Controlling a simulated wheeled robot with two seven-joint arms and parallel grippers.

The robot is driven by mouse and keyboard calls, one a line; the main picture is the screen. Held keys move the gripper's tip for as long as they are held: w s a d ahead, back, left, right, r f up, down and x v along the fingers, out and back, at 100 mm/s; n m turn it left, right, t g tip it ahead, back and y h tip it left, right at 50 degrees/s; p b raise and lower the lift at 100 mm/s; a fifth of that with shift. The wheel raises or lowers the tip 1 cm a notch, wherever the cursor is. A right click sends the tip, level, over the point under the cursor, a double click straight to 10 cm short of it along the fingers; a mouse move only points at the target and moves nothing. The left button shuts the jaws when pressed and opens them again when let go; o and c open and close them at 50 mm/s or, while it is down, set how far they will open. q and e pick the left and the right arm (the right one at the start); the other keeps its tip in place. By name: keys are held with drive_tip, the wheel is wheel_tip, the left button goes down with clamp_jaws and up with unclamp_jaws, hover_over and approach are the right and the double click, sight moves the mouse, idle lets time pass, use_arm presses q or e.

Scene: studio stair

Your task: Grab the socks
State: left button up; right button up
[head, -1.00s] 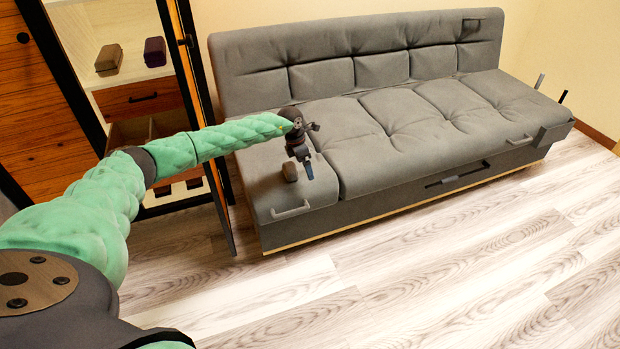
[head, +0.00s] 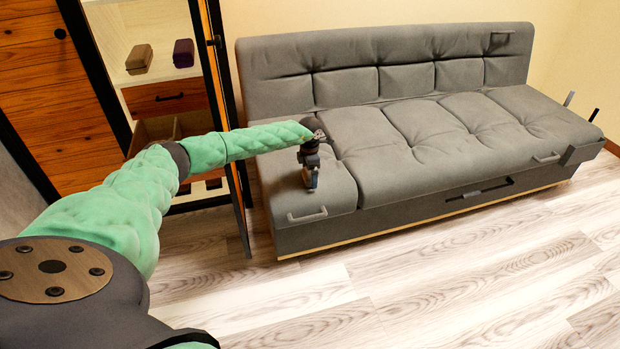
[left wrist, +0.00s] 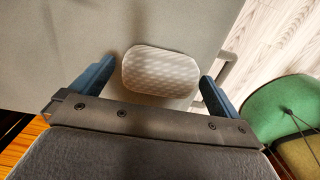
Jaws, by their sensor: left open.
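A small rounded bundle with a pale woven pattern, seemingly the socks (left wrist: 160,72), lies on the grey sofa seat in the left wrist view. My left gripper (left wrist: 157,72) is open, with one blue finger on each side of the bundle and a gap at both sides. In the head view, my left gripper (head: 311,184) points down over the left end of the sofa (head: 430,130). There the bundle is mostly hidden by the gripper. My right gripper is out of view.
An open cabinet at left holds a brown folded item (head: 139,60) and a purple one (head: 183,53) on a shelf. Its open door (head: 238,200) stands close to the sofa's left end. The wooden floor (head: 430,290) in front is clear.

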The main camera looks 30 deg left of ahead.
use_arm(q)
drive_tip(key=shift+f, duration=0.65)
drive_tip(key=c, duration=0.9)
drive_tip(key=shift+r, duration=0.15)
